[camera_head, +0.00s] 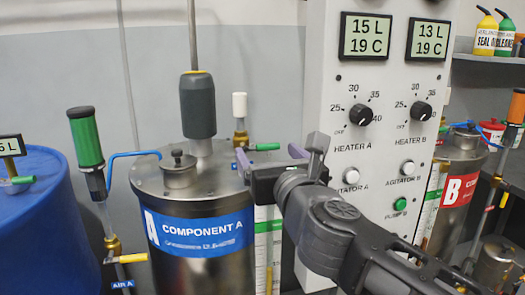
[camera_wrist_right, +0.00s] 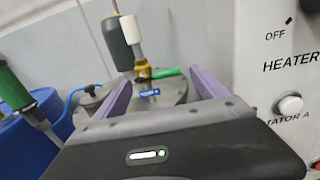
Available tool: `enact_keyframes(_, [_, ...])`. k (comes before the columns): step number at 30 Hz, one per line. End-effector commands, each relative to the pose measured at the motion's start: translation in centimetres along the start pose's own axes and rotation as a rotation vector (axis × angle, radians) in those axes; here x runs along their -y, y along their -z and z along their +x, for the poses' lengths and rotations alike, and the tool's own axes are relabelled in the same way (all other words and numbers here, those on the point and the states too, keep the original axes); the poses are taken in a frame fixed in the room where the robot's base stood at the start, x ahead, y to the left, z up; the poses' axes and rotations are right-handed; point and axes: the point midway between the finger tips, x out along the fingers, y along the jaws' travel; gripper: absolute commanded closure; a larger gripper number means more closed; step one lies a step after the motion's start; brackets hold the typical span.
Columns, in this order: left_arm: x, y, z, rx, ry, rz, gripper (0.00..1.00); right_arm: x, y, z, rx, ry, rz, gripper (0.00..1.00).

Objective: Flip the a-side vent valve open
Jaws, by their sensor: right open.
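The a-side vent valve is a brass fitting (camera_head: 240,139) with a white cylinder on top, on the lid of the Component A tank (camera_head: 200,222). Its green handle (camera_head: 267,147) points sideways to the right. In the right wrist view the brass body (camera_wrist_right: 142,70), green handle (camera_wrist_right: 166,73) and a blue tag (camera_wrist_right: 149,93) show ahead between the fingers. My right gripper (camera_head: 268,153) is open and empty, its purple fingers spread either side of the handle in the picture. I cannot tell whether they touch it. My left gripper is not in view.
The white heater panel (camera_head: 375,140) stands close on the right of my right gripper. A grey cylinder on a rod (camera_head: 198,105) rises from the lid. A green-topped air fitting (camera_head: 86,137) with a blue hose and a blue drum (camera_head: 45,225) stand left.

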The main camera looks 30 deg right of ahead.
Motion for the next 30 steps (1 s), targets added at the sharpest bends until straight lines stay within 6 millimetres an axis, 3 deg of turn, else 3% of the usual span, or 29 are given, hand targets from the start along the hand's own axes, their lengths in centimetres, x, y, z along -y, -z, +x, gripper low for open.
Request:
enact_keyframes(3, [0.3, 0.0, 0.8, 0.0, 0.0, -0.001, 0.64, 0.0, 0.4, 2.1, -0.003, 0.0, 0.0, 0.17])
enact_keyframes(9, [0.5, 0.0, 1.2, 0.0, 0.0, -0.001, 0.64, 0.0, 0.1, 4.3, -0.001, 0.0, 0.001, 0.17])
enact_keyframes(19, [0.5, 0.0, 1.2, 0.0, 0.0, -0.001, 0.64, 0.0, 0.0, 4.6, 0.0, 0.0, 0.0, 0.17])
enact_keyframes(30, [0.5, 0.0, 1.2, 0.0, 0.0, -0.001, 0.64, 0.0, 0.0, 4.6, 0.0, -0.001, 0.0, 0.48])
